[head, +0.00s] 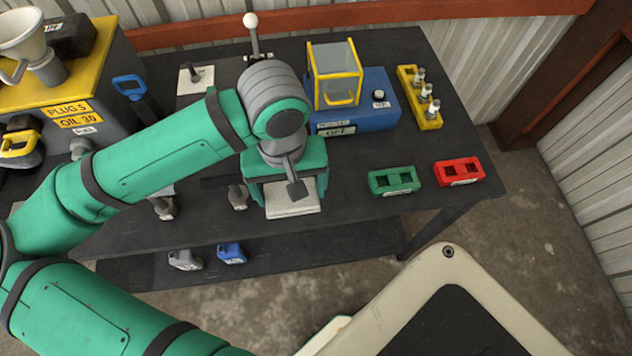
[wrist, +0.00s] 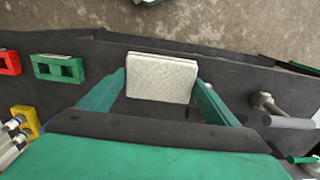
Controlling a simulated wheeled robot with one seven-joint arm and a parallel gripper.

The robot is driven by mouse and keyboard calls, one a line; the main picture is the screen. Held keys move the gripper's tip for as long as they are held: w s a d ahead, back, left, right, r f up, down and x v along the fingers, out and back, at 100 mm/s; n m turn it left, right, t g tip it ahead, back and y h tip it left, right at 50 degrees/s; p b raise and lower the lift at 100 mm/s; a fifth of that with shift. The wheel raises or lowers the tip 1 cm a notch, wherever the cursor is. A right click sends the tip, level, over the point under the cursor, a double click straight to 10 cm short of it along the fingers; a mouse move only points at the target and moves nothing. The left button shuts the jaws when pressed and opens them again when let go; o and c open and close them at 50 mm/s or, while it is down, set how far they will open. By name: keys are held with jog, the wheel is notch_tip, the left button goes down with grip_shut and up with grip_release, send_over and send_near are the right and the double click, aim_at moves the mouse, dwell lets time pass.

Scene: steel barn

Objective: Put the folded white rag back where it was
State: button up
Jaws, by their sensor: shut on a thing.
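The folded white rag is a flat pale square. It shows in the wrist view (wrist: 161,78) between the two green fingers, and in the head view (head: 292,203) below my gripper near the front edge of the bench. My gripper (head: 288,190) is shut on the rag. It also shows in the wrist view (wrist: 160,90), with one finger at each side of the rag. I cannot tell whether the rag touches the bench top or is held just above it.
The dark bench (head: 350,225) carries a green two-slot block (head: 394,181) and a red one (head: 459,173) to the right. A blue machine with a yellow-framed box (head: 355,105) stands behind. A yellow rack (head: 420,98) stands far right. A white square (head: 195,79) lies at the back left.

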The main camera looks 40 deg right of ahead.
jog(key=d, duration=0.1)
jog(key=d+f, duration=0.1)
jog(key=w+d, duration=0.1)
jog(key=shift+d+f, duration=0.35)
jog(key=shift+f, duration=0.05)
jog(key=d+f, duration=0.2)
jog(key=w+d+f, duration=0.1)
jog(key=d+f, duration=0.1)
jog(key=f, duration=0.1)
jog(key=shift+f, duration=0.15)
jog(key=shift+w+d+f, duration=0.1)
jog(key=shift+w+f, duration=0.05)
jog(key=shift+f, duration=1.5)
jog(key=shift+f, duration=0.15)
jog(key=o, duration=0.9)
jog(key=shift+o, duration=0.2)
notch_tip(320, 180, up, 12)
